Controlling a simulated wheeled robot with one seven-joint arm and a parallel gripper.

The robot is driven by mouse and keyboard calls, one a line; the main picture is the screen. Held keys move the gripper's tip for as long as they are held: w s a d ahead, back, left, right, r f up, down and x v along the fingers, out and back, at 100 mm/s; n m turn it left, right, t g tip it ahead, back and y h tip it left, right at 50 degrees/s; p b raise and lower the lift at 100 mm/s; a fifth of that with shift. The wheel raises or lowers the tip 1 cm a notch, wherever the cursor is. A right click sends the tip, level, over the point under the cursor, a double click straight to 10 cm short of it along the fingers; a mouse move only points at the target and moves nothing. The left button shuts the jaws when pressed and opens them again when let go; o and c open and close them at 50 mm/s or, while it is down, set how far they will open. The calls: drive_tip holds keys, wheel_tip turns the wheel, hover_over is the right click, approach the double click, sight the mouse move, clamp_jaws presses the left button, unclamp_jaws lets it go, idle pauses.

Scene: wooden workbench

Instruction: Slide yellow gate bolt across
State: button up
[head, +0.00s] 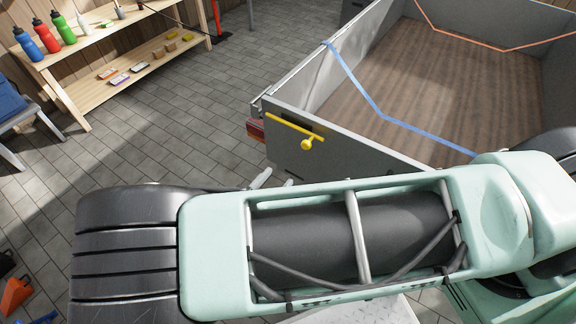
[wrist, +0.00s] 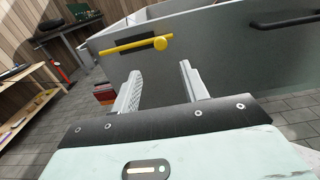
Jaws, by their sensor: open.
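The yellow gate bolt (head: 285,123) is a thin rod on the outside of a grey trailer's end panel (head: 345,152), with a round knob (head: 307,144) near its right end. In the wrist view the bolt (wrist: 125,47) runs nearly level across a dark plate, and its knob (wrist: 160,43) faces me. My gripper (wrist: 161,84) is open and empty. Its two fingers point toward the panel, below the knob in that view, and appear apart from it. In the head view the fingertips (head: 275,181) show just past my arm, below and left of the knob.
A dark handle (wrist: 284,20) sits on the panel right of the bolt. A red lamp (head: 256,131) is at the trailer's corner. A blue strap (head: 375,106) crosses the trailer. A wooden shelf (head: 75,98) with bottles stands left; tiled floor between is clear.

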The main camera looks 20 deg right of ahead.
drive_tip(key=shift+v, duration=1.5)
drive_tip(key=s+d+r+m+g+y+p, duration=0.2)
drive_tip(key=s+r+m+g+y+p, duration=0.1)
drive_tip(key=r, duration=0.8)
drive_tip(key=s+d+r+m+g+y+p, duration=0.2)
drive_tip(key=s+r+m+g+y+p, duration=0.1)
drive_tip(key=r+m+y, duration=0.4)
drive_tip(key=s+d+r+m+g+y+p, duration=0.2)
drive_tip(key=s+r+m, duration=0.5)
drive_tip(key=r, duration=0.8)
drive_tip(key=shift+d+r+m+g+y+p, duration=0.15)
drive_tip(key=shift+r+m+g+y+p, duration=0.25)
drive_tip(key=shift+g+y+p, duration=0.8)
